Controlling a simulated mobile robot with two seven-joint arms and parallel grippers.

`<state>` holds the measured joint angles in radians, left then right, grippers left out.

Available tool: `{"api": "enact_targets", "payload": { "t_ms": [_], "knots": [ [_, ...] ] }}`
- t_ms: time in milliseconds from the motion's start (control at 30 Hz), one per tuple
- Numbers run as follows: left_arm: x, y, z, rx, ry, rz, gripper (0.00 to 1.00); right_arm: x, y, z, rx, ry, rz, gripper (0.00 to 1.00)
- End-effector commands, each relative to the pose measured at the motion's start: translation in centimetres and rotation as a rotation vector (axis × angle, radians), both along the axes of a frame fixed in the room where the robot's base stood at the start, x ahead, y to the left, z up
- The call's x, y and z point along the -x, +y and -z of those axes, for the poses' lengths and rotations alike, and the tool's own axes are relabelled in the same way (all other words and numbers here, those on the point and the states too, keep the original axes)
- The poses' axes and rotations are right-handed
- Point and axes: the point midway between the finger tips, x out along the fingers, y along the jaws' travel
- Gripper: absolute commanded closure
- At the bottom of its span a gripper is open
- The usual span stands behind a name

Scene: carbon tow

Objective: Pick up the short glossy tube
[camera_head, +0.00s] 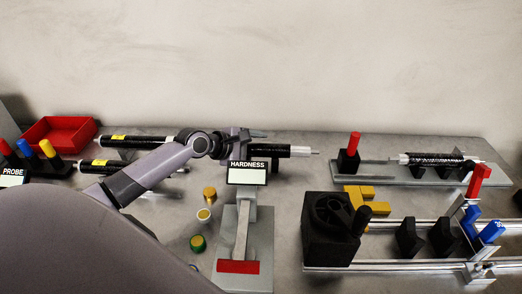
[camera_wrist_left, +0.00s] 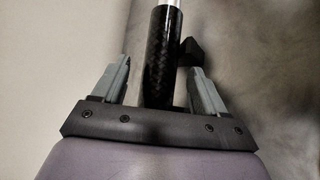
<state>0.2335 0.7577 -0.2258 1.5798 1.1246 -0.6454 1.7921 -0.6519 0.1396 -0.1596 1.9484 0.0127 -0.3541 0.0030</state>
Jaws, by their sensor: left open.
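A glossy black tube (camera_head: 272,150) with a thin pale rod at its right end lies behind the HARDNESS sign, which hides part of it. My left gripper (camera_head: 257,133) is at this tube, its fingers showing just above it in the head view. In the left wrist view the black woven tube (camera_wrist_left: 160,55) runs between the two spread fingers of the left gripper (camera_wrist_left: 162,82). A gap shows on each side, so the fingers are open around or over it; its depth between them is unclear. My right gripper is not in view.
The HARDNESS tester (camera_head: 241,238) stands just in front. Two yellow-labelled black tubes (camera_head: 127,141) (camera_head: 97,166), a red bin (camera_head: 60,134) and PROBE handles (camera_head: 28,150) are left. Another tube (camera_head: 434,158) rests on a right-hand stand. Several small caps (camera_head: 204,214) lie nearby.

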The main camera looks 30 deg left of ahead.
Motion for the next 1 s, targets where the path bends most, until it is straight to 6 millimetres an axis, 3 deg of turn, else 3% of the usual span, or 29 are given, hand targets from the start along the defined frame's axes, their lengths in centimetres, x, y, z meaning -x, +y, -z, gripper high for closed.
{"api": "enact_targets", "payload": {
  "t_ms": [333, 367, 500, 533, 833, 1000],
  "knots": [
    [-0.6, -0.3, 0.4, -0.001, 0.001, 0.001, 0.28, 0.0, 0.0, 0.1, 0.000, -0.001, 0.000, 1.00],
    [-0.6, -0.3, 0.4, -0.001, 0.001, 0.001, 0.34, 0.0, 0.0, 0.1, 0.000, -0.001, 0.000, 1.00],
    [-0.6, -0.3, 0.4, -0.001, 0.001, 0.001, 0.80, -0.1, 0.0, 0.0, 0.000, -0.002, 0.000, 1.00],
    [-0.6, -0.3, 0.4, -0.001, 0.001, 0.001, 0.85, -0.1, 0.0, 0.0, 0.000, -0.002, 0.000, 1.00],
    [-0.6, -0.3, 0.1, -0.001, -0.004, 0.000, 0.85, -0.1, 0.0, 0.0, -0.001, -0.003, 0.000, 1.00],
    [-0.7, -0.3, -1.0, -0.001, -0.004, 0.001, 0.85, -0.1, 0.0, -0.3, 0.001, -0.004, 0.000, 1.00]
  ]
}}
